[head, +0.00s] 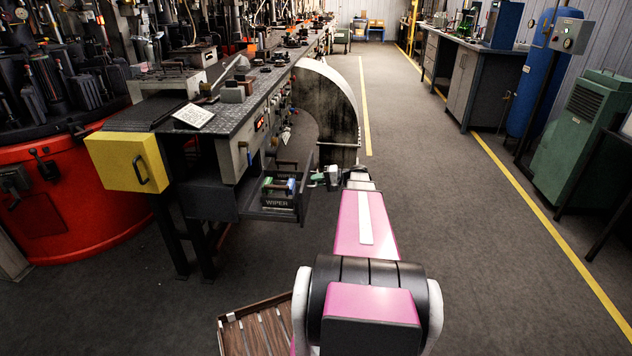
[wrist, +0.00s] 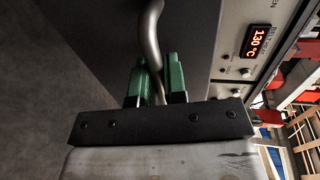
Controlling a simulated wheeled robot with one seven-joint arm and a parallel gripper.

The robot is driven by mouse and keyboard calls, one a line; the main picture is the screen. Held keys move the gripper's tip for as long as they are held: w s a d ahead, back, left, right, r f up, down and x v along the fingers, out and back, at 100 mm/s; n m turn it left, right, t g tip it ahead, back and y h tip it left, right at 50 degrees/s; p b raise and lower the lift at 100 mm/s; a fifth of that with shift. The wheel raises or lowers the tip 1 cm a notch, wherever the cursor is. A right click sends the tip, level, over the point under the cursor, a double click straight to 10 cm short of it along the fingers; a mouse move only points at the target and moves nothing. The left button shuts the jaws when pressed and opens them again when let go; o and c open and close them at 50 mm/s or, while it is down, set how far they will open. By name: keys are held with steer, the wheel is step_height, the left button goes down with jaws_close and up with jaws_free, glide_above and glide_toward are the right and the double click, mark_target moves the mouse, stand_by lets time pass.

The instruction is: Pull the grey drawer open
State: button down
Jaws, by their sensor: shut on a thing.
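The grey drawer (head: 272,213) stands partly out of the bench's side in the head view. Its inside shows, with the word WIPER and a few small green, blue and white things in it. My gripper (head: 319,177) is at the drawer's front, on its right side. In the wrist view my gripper's green fingers (wrist: 158,82) are shut on the curved grey handle (wrist: 151,30) of the drawer. The drawer's grey front panel (wrist: 190,45) lies behind the handle.
A yellow drawer box (head: 128,162) with a dark handle is at the bench's left end. A large grey curved guard (head: 338,95) stands just beyond my gripper. The aisle floor (head: 440,180) on the right is clear.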

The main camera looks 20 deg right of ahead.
steer(key=c, duration=1.2)
jaws_free()
steer(key=v, duration=1)
steer(key=shift+s+d, duration=0.2)
steer(key=shift+d, duration=0.15)
steer(key=shift+r, duration=0.1)
